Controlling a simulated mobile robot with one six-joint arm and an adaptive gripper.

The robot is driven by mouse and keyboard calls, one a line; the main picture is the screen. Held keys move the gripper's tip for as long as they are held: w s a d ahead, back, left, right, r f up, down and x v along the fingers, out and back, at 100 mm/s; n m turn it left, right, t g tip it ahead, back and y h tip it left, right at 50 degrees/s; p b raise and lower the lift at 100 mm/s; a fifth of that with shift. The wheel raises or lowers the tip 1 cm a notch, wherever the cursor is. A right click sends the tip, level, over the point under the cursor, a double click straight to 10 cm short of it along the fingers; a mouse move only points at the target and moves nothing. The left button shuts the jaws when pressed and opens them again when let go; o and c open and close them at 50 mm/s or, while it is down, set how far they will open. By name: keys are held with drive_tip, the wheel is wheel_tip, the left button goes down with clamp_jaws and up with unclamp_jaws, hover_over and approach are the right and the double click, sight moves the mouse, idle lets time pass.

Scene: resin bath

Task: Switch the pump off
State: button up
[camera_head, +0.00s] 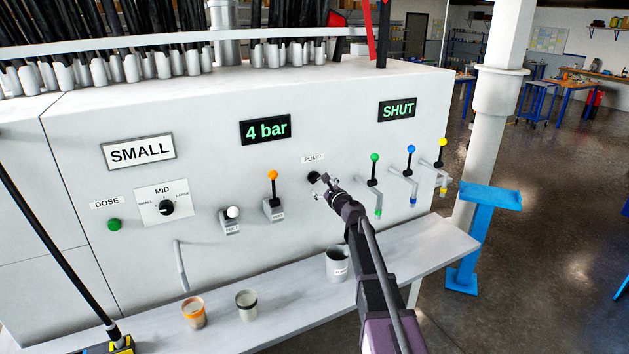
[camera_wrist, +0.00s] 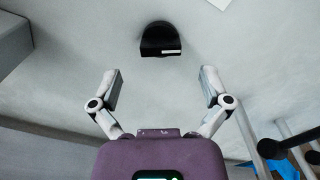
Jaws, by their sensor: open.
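The pump switch is a black rotary knob (camera_head: 314,177) under the PUMP label (camera_head: 313,159) on the white panel. In the wrist view the knob (camera_wrist: 162,40) is at the top centre, with a white mark on its lower right edge. My gripper (camera_wrist: 160,88) is open and empty, its two fingers below and to either side of the knob, apart from it. In the head view my gripper (camera_head: 326,183) is close in front of the knob and covers part of the panel near it. The knob's pointing direction is hard to read there.
Displays read SMALL (camera_head: 138,151), 4 bar (camera_head: 265,130) and SHUT (camera_head: 397,110). Levers with green (camera_head: 374,157), blue (camera_head: 411,149) and yellow (camera_head: 443,142) tips stand right of the knob. An orange-tipped lever (camera_head: 272,175) is left. A grey cup (camera_head: 337,265) stands on the shelf (camera_head: 290,300).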

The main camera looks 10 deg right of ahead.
sight(317, 180)
drive_tip(key=shift+x, duration=2.6)
